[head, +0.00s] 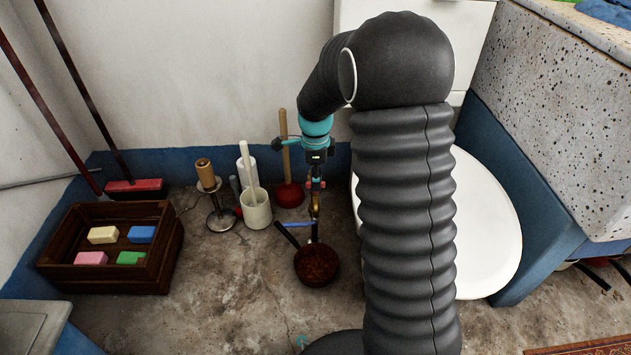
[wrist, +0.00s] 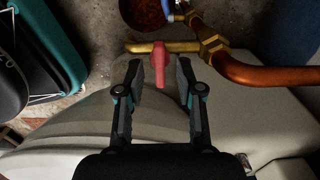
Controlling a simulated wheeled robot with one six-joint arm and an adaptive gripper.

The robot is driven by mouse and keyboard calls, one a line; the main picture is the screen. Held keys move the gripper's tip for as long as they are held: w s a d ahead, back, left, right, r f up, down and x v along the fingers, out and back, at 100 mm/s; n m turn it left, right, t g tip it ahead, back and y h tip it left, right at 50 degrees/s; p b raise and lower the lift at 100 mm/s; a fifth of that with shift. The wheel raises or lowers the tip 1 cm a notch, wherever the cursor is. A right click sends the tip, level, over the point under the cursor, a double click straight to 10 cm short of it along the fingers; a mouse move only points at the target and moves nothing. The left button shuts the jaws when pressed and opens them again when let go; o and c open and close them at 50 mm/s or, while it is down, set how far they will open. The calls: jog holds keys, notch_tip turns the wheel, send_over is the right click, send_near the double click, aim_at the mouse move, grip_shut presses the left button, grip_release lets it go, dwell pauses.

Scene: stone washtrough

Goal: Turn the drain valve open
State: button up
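The drain valve shows in the wrist view as a red handle (wrist: 159,62) on a brass body (wrist: 185,46), joined to a copper pipe (wrist: 262,76). My gripper (wrist: 160,70) is open. Its two fingers stand on either side of the red handle, with a small gap visible on each side, so I see no grip on it. In the head view my gripper (head: 314,178) is small and points down in front of the white wall, just above the brass piece (head: 315,207). My arm hides part of the area to the right.
A rusty round pan (head: 317,264) sits on the floor below the valve. A plunger (head: 289,194), a cream cup (head: 256,212) and a wooden crate (head: 75,284) with several coloured blocks stand to the left. A white rounded panel (head: 487,235) is on the right.

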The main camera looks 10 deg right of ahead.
jog(key=shift+f, duration=0.5)
grip_shut()
